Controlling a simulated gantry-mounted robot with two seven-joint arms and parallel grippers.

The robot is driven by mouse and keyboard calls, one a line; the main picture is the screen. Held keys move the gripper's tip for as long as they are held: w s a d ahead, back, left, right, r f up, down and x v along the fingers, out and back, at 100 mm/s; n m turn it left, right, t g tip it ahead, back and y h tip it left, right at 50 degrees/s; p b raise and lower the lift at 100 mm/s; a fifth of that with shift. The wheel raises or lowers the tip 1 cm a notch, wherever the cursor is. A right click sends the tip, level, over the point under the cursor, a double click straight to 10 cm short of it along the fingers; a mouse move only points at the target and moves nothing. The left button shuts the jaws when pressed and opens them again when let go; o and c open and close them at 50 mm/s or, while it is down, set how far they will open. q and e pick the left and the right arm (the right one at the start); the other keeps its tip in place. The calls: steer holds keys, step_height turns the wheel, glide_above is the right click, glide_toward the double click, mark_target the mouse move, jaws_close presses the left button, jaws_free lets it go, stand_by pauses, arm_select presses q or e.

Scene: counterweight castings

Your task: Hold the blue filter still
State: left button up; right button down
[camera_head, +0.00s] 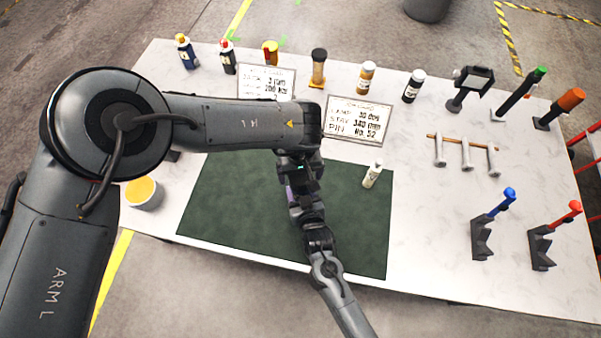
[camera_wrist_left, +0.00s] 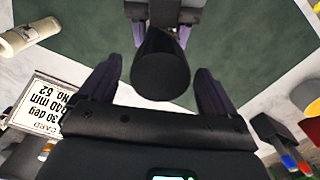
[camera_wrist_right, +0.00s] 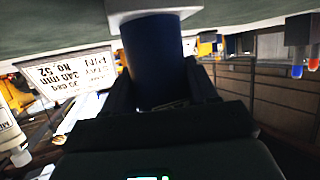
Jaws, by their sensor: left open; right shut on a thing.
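The blue filter (camera_wrist_right: 152,60) is a blue cylinder between the fingers of my right gripper (camera_wrist_right: 160,88), which is shut on it. My left gripper (camera_wrist_left: 158,88) is open, with purple fingers either side of a dark round-ended piece (camera_wrist_left: 160,68). This piece looks like the filter's shaded end; I see a gap on each side. In the head view my left gripper (camera_head: 298,192) and right gripper (camera_head: 310,218) meet end to end above the green mat (camera_head: 235,205). The filter is mostly hidden there.
Two printed cards (camera_head: 357,121) (camera_head: 266,82) and several bottles line the back. A yellow-topped tub (camera_head: 143,193) is at left. A peg rack (camera_head: 464,155) and stands with blue (camera_head: 492,222) and red (camera_head: 555,235) tools are at right.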

arm_select(q)
steer(key=shift+r, duration=2.05)
steer(key=shift+c, duration=0.5)
